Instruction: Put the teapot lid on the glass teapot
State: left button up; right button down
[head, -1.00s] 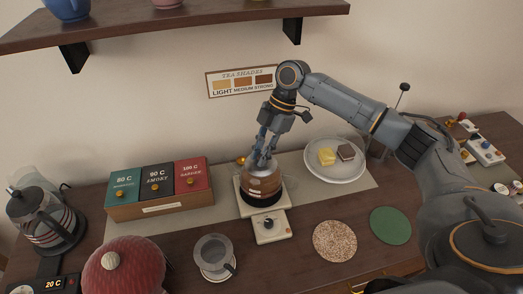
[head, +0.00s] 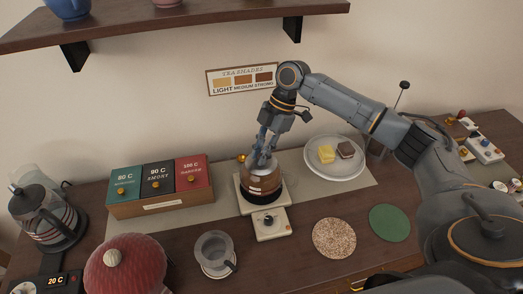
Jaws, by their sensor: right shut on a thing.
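The glass teapot (head: 262,182), with brown tea inside, stands on a small pale warmer (head: 270,222) with a knob at its front. My right gripper (head: 262,158) points down over the teapot's top and is shut. The pale, shiny lid (head: 260,166) shows just under the fingers, at the teapot's mouth. The fingers hide much of the lid, so I cannot tell whether it is fully seated. My left gripper is not in view.
A tea box (head: 160,202) with three coloured compartments stands left of the teapot. A plate (head: 335,172) with sweets is at right. A grey cup (head: 214,252), a speckled coaster (head: 334,238), a green coaster (head: 390,222) and a red knitted cover (head: 125,268) stand nearer. A kettle (head: 45,220) is far left.

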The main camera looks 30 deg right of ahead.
jog(key=c, duration=1.1)
grip_release()
jog(key=shift+c, duration=0.2)
jog(key=v, duration=0.7)
jog(key=shift+r, duration=0.25)
jog(key=shift+d, duration=0.15)
